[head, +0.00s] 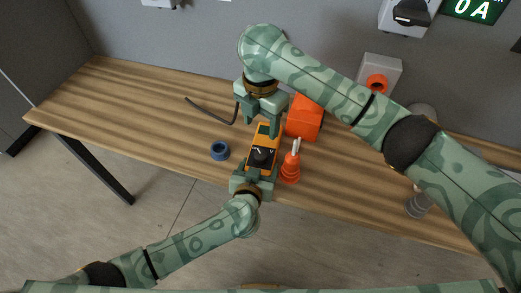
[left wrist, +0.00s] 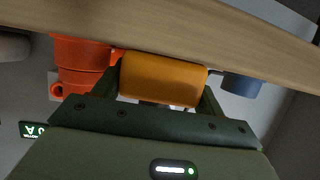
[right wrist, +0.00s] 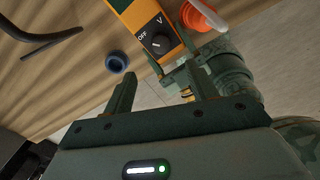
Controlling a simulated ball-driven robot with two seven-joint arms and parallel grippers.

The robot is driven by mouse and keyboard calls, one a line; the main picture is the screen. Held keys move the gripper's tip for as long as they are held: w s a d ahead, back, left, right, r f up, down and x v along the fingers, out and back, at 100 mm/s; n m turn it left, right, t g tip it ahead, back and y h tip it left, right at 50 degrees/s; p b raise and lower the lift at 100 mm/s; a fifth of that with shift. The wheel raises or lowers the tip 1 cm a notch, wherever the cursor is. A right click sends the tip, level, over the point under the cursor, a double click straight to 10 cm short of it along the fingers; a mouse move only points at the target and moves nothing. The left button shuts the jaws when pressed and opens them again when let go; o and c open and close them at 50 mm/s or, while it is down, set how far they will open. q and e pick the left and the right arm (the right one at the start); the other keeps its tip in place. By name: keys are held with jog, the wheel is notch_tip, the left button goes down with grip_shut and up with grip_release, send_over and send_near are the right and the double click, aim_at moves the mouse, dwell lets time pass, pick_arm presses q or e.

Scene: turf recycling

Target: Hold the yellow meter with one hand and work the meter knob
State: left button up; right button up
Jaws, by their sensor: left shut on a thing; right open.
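The yellow meter (head: 266,137) lies on the wooden table near its front edge. It also shows in the left wrist view (left wrist: 160,79) and the right wrist view (right wrist: 141,14). Its black knob (right wrist: 160,42) sits between the OFF and V marks. My left gripper (head: 257,174) is shut on the meter's near end, its fingers on either side. My right gripper (head: 262,121) is open and empty, above the meter's far end in the head view. In the right wrist view its fingertips (right wrist: 157,82) are apart, with the knob beyond them.
A blue ring (head: 220,150) lies left of the meter. An orange cone-like piece (head: 290,168) stands close on the right. An orange box (head: 304,119) and a dark bent rod (head: 212,113) lie farther back. The table's left part (head: 120,100) is clear.

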aim_at(260, 154)
notch_tip(260, 154, down, 12)
jog(key=shift+s+r, duration=0.1)
jog(key=shift+r, duration=0.05)
jog(key=c, duration=1)
